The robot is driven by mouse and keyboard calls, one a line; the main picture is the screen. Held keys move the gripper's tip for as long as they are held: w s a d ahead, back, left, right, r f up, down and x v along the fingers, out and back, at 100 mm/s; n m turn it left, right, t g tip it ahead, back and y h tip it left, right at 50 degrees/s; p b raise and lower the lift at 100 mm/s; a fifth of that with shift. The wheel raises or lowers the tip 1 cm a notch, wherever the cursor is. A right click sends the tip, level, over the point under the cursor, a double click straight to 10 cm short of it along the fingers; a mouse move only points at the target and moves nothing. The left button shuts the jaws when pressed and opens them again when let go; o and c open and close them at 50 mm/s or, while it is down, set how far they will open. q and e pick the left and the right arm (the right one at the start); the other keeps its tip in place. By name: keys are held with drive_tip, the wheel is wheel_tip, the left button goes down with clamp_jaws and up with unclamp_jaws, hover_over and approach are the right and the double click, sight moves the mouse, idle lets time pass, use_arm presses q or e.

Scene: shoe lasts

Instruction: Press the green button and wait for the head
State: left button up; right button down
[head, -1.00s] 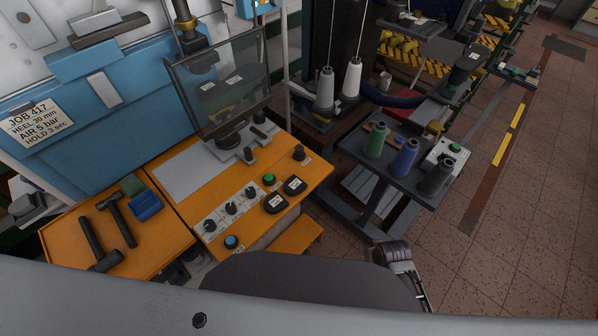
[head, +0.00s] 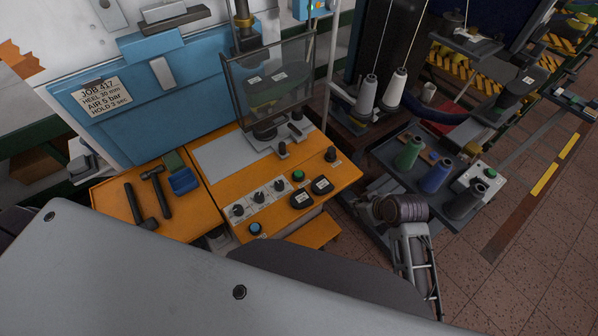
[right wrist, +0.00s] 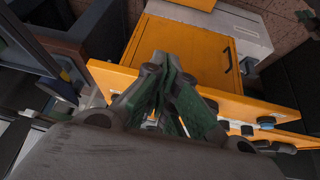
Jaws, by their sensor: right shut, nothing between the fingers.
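The green button (head: 298,175) sits on the orange console (head: 215,197), above two black oval buttons. The press column (head: 243,22) comes down behind a clear guard (head: 270,85), with a dark block (head: 265,133) on the plate below. My right gripper (head: 366,207) is right of the console, near the side table, apart from the green button. In the right wrist view my right gripper (right wrist: 163,62) is shut and empty, its fingers close together with orange panels beyond. My left gripper is not in view.
Black knobs (head: 260,197) and a blue button (head: 255,228) are on the console. Two hammers (head: 157,190) lie at its left. Floor at right is clear.

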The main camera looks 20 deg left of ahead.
drive_tip(key=w+a+r+n+y, duration=0.1)
drive_tip(key=w+a+r+n, duration=0.1)
drive_tip(key=a, duration=0.5)
drive_tip(key=w+a+r+n+y, duration=0.1)
drive_tip(key=w+a+r+n, duration=0.2)
drive_tip(key=a+n, duration=0.3)
drive_tip(key=w+a+r+n+y, duration=0.2)
drive_tip(key=w+a+r+n, duration=0.1)
drive_tip(key=a, duration=0.6)
drive_tip(key=shift+w+a+r+n, duration=0.25)
drive_tip(key=shift+r+n, duration=0.45)
drive_tip(key=shift+r, duration=0.2)
drive_tip(key=shift+d+f, duration=0.1)
drive_tip(key=shift+f, duration=0.05)
drive_tip(key=b, duration=0.6)
hover_over(296, 175)
drive_tip(key=shift+d+f, duration=0.1)
drive_tip(key=shift+f, duration=3)
drive_tip(key=shift+f+b, duration=0.45)
drive_tip(key=shift+f, duration=0.7)
drive_tip(key=shift+f, duration=0.45)
